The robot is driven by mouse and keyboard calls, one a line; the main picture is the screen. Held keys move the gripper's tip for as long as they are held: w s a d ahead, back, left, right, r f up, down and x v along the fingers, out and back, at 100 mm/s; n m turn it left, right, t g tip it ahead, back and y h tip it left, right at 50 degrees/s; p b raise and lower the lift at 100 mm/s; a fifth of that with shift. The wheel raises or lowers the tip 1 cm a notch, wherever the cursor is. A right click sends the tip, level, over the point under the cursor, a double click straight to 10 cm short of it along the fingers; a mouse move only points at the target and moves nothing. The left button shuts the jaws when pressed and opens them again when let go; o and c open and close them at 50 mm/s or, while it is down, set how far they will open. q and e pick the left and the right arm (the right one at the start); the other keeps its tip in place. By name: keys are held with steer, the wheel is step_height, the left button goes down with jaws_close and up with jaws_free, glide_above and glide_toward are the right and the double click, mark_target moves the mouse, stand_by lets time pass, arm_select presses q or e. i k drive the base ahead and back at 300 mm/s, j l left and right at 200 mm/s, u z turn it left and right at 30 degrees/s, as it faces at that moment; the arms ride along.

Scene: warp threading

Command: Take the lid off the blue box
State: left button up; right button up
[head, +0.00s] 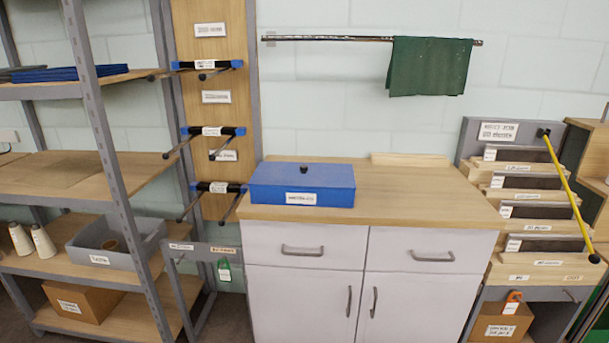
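The blue box (302,193) sits on the left end of the wooden cabinet top (420,185), near its front edge. Its blue lid (270,171) is on, with a small dark knob (304,169) in the middle. A white label is on the box's front face. Neither of my grippers shows in the head view.
A shelf rack (95,90) stands at the left, holding a grey bin (85,250) and thread cones. A peg board (212,110) is behind it. A green cloth (428,68) hangs on a wall rail. The cabinet top right of the box is clear. A stepped rack (530,200) stands right.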

mark_target(268, 173)
steer(key=i+j+z, duration=0.35)
steer(key=i, duration=0.15)
steer(key=i+j+z, duration=0.25)
steer(key=i+z, duration=0.15)
steer(key=i, duration=0.05)
